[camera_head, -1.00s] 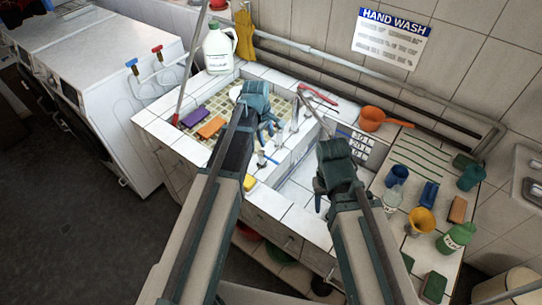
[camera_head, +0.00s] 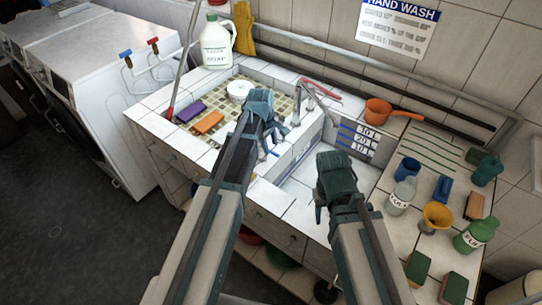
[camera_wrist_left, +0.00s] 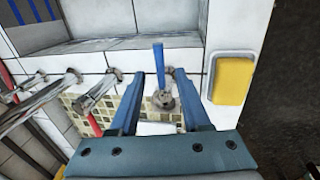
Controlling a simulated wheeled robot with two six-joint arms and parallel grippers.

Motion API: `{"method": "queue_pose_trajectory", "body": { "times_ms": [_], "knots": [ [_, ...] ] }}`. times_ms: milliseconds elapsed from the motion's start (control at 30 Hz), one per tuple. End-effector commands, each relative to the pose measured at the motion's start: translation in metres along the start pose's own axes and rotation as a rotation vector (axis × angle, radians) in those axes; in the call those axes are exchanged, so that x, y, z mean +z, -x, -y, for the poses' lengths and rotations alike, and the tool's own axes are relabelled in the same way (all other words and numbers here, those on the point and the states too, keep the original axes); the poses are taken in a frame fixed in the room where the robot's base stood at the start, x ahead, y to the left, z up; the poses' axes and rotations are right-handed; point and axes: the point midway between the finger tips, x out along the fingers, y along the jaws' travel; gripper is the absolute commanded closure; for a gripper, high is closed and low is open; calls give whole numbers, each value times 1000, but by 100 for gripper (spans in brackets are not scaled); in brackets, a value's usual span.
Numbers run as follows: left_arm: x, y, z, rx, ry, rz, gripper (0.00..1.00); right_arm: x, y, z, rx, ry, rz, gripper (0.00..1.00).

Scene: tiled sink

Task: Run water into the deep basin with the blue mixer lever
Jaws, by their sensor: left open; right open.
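The blue mixer lever (camera_wrist_left: 159,64) rises from a round grey base in the left wrist view, between and just beyond the fingertips of my left gripper (camera_wrist_left: 156,76). That gripper is open, with no clear contact on the lever. In the head view my left gripper (camera_head: 272,138) hangs over the rim between the basins and mostly hides the lever. The deep basin (camera_head: 302,172) is white, with blue level marks (camera_head: 357,140) on its wall. A metal spout (camera_head: 316,92) stands behind it. I see no water running. My right gripper (camera_head: 322,205) is open near the deep basin's front rim, partly hidden by its own body.
A yellow sponge (camera_wrist_left: 233,79) sits close beside my left gripper. Bottles, cups and a yellow funnel (camera_head: 437,215) crowd the right drainboard.

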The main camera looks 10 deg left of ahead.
Motion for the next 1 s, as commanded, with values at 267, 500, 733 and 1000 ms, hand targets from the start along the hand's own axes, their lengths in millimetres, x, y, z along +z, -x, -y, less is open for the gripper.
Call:
{"method": "queue_pose_trajectory", "body": {
  "times_ms": [267,500,733,1000],
  "knots": [
    [0,-28,0,0,0,0,53,-2,-27,3,0,0,0,50],
    [0,-27,0,0,-1,0,53,-2,-26,2,0,0,0,50],
    [0,-27,0,0,-1,0,87,-2,-26,2,0,0,0,50],
    [0,-27,0,0,-1,0,100,-2,-26,2,0,0,0,50]
  ]
}}
